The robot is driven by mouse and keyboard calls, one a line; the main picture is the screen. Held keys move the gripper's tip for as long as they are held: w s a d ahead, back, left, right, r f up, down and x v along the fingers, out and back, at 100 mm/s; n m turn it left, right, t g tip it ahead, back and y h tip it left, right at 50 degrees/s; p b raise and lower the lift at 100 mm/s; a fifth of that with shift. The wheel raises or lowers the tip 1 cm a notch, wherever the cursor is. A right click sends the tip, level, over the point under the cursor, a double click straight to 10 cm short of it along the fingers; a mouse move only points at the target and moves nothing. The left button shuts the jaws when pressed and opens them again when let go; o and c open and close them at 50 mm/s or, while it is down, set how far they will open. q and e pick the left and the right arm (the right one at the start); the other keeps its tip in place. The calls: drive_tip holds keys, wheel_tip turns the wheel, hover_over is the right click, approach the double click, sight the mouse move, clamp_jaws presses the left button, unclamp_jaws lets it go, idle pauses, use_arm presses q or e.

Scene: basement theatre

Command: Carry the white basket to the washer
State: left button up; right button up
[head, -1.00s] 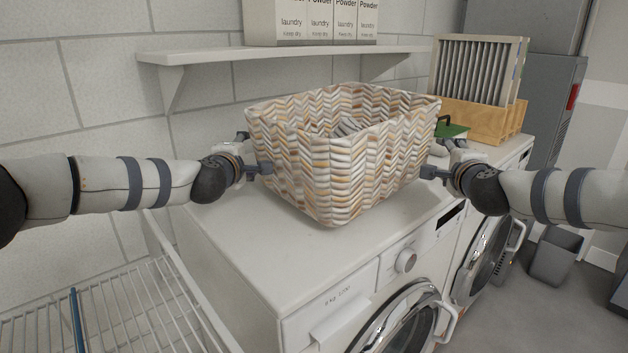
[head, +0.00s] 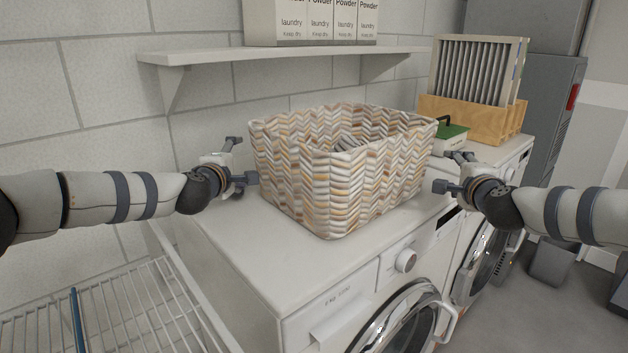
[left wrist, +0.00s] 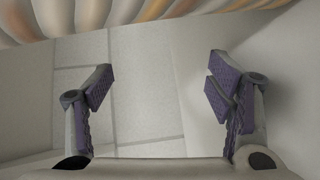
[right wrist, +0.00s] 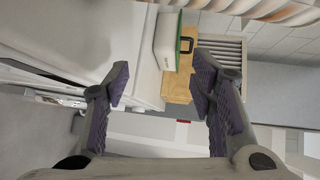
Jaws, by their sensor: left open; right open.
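The basket (head: 345,190), woven in white, tan and grey, sits upright on top of the white washer (head: 262,262) in the head view. Something striped shows inside it, mostly hidden. My left gripper (head: 243,160) is open beside the basket's left side, apart from it. The basket's edge (left wrist: 160,10) crosses the top of the left wrist view, with nothing between the fingers. My right gripper (head: 450,172) is open and empty beside the basket's right side, with a small gap. The basket (right wrist: 285,12) also shows at the top of the right wrist view.
A wall shelf (head: 290,53) with powder boxes (head: 320,22) hangs behind the basket. A green-topped box (head: 452,136) and a wooden crate (head: 475,117) holding a pleated filter (head: 475,72) stand to the right. A wire rack (head: 110,310) is at lower left.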

use_arm(q)
drive_tip(key=shift+a, duration=0.1)
use_arm(e)
drive_tip(key=o, duration=0.3)
drive_tip(key=shift+d, duration=0.1)
use_arm(q)
drive_tip(key=shift+a, duration=0.1)
use_arm(e)
drive_tip(key=shift+d, duration=0.1)
use_arm(q)
drive_tip(key=s, duration=0.4)
drive_tip(key=s+r, duration=0.1)
drive_tip(key=s, duration=0.2)
drive_tip(key=s+r, duration=0.1)
drive_tip(key=s, duration=0.3)
drive_tip(key=shift+s, duration=0.45)
use_arm(e)
drive_tip(key=s, duration=0.4)
drive_tip(key=s+r, duration=0.1)
drive_tip(key=s, duration=0.3)
drive_tip(key=s+r, duration=0.1)
drive_tip(key=s, duration=0.2)
drive_tip(key=shift+s+r, duration=0.1)
drive_tip(key=shift+s, duration=0.3)
